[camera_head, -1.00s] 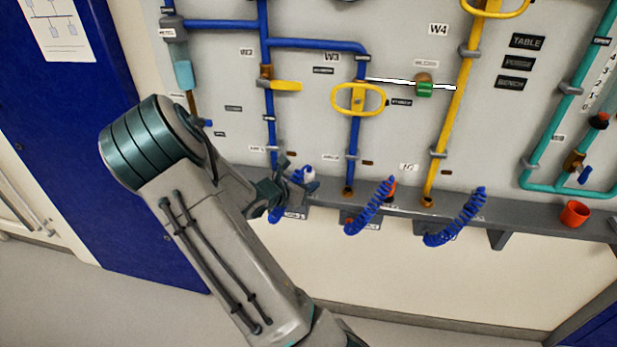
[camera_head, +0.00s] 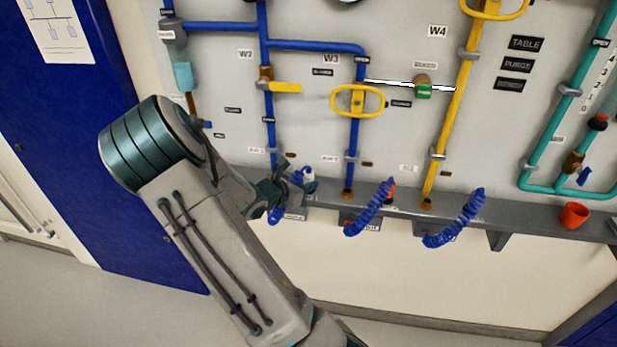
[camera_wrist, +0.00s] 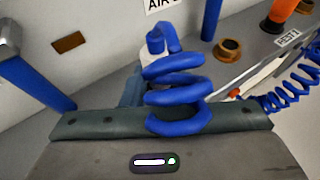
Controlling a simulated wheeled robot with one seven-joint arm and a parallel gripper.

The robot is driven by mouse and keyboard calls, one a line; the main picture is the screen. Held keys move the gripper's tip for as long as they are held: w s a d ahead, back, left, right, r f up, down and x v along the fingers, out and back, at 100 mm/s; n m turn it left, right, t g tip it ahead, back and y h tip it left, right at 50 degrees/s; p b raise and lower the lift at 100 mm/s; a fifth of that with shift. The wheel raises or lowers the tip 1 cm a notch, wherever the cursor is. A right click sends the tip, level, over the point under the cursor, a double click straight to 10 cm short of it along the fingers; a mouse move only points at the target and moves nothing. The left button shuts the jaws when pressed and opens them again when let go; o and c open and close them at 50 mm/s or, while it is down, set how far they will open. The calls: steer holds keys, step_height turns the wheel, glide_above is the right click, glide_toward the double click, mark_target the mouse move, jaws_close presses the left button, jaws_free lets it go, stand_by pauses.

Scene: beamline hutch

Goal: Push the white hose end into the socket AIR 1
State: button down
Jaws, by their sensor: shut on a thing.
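My gripper (camera_head: 297,182) is at the left part of the grey ledge and is shut on the white hose end (camera_head: 308,174). In the wrist view the white hose end (camera_wrist: 152,52) shows only in part behind its blue coiled hose (camera_wrist: 178,95), which hides the fingertips. The coil (camera_head: 274,215) hangs below my gripper in the head view. A small label (camera_head: 256,150), too small to read surely, is on the panel above my gripper. A cut-off label reading AIR (camera_wrist: 160,5) shows in the wrist view. I cannot make out the AIR 1 socket or whether the hose end touches it.
The grey ledge (camera_head: 470,215) runs along the panel. An orange hose end (camera_head: 391,190) with a blue coil (camera_head: 370,210) is to the right, then another blue coil (camera_head: 455,220). A brass fitting (camera_wrist: 228,48) is right of the hose end. An orange cup (camera_head: 573,215) sits far right.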

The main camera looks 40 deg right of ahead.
steer(key=shift+r+p, duration=0.6)
steer(key=shift+r, duration=0.35)
steer(key=shift+r+p, duration=2.15)
steer(key=shift+r, duration=0.8)
